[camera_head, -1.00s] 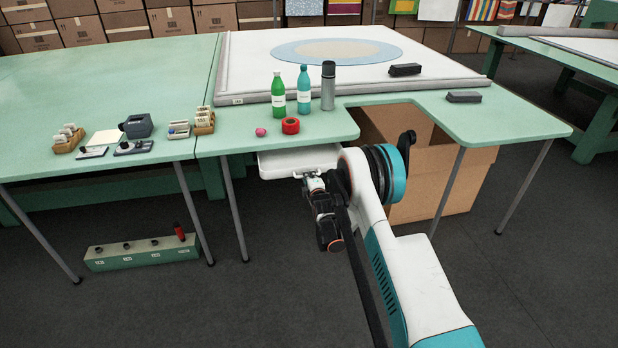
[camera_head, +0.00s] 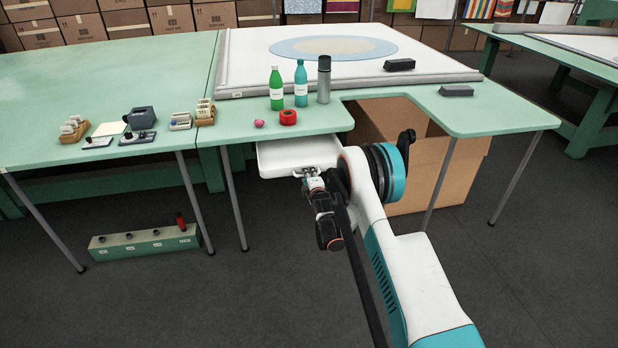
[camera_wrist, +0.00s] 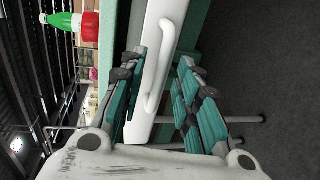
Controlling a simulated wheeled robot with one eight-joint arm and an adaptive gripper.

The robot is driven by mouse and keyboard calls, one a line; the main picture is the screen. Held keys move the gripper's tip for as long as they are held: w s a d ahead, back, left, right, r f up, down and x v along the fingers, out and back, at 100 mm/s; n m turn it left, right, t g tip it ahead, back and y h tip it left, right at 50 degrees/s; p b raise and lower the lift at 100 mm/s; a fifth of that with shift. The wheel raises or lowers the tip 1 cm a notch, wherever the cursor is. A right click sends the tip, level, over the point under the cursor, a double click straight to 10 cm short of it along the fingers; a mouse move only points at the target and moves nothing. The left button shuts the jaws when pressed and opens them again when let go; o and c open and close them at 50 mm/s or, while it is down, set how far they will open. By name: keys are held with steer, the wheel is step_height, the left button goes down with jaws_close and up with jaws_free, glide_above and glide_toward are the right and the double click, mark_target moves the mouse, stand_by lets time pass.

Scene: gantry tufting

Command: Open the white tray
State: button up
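The white tray (camera_head: 290,158) hangs under the front edge of the green table and is pulled partly out, its shallow inside showing in the head view. In the wrist view its white front (camera_wrist: 168,25) carries a curved white handle (camera_wrist: 152,103). My gripper (camera_head: 314,182) is at the front of the tray by the handle. In the wrist view the teal fingers of my gripper (camera_wrist: 162,62) stand apart on either side of the handle, with a visible gap. Contact between the fingers and the handle cannot be told.
A large cardboard box (camera_head: 455,170) is right of the tray. Table legs stand nearby; the floor in front is free.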

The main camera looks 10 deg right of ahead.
steer(key=v, duration=0.7)
steer(key=shift+s, duration=0.25)
stand_by(0.3)
steer(key=s+r+m+g, duration=0.1)
steer(key=s+r+m, duration=0.1)
steer(key=r, duration=0.6)
steer(key=s+r+m+g, duration=0.1)
steer(key=s+r+m, duration=0.1)
steer(key=r, duration=0.7)
steer(key=s+r+m+g, duration=0.2)
steer(key=s+r+m, duration=0.3)
steer(key=s+r, duration=0.6)
steer(key=s+r+m+g, duration=0.1)
steer(key=s+m+g, duration=0.3)
steer(key=s, duration=3.1)
steer(key=m, duration=0.5)
steer(key=shift+g, duration=0.3)
